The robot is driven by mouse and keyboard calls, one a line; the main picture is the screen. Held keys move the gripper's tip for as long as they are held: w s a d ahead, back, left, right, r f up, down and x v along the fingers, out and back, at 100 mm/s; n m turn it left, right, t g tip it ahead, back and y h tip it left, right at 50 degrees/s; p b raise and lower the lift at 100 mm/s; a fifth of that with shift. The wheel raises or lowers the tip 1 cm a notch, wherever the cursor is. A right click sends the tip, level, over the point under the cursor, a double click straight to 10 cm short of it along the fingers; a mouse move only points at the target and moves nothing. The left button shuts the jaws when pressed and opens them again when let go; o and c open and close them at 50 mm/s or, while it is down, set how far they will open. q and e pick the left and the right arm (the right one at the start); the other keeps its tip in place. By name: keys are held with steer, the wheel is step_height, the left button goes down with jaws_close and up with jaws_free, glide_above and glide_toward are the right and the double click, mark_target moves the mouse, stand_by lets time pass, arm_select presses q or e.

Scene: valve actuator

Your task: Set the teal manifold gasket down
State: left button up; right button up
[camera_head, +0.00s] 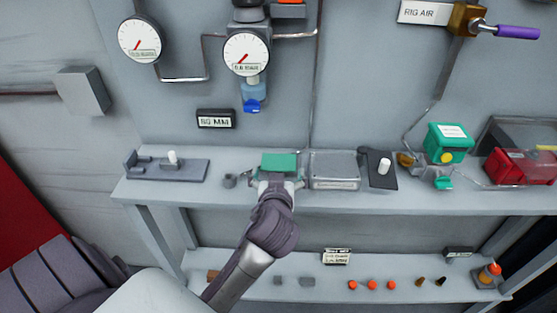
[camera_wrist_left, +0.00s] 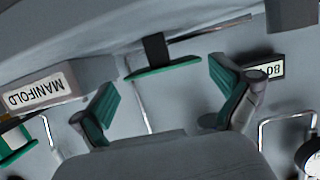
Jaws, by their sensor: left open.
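The teal manifold gasket (camera_head: 279,161) shows as a flat teal plate on the upper shelf, just beyond my left gripper (camera_head: 279,182). In the left wrist view the teal plate (camera_wrist_left: 165,69) is seen nearly edge-on, with a dark block against its middle. My left gripper (camera_wrist_left: 163,98) is open there, its two green-padded fingers apart with nothing between them. The plate lies past the fingertips, and no finger visibly touches it. The gripper hides part of the shelf around the plate in the head view. My right gripper is not in view.
On the upper shelf (camera_head: 200,195), a grey fixture (camera_head: 168,166) stands left and a clear-lidded grey box (camera_head: 335,170) close right. Further right are a dark plate with a white knob (camera_head: 384,166), a green box (camera_head: 448,142) and a red case (camera_head: 525,166). Gauges and pipes cover the wall.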

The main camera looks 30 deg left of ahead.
mark_target(279, 165)
arm_select(q)
steer(key=x, duration=0.2)
steer(key=p+x, duration=0.1)
steer(key=x, duration=0.2)
steer(key=shift+w+a+r, duration=0.15)
steer(key=shift+a, duration=0.05)
steer(key=shift+d, duration=0.1)
steer(key=c, duration=0.8)
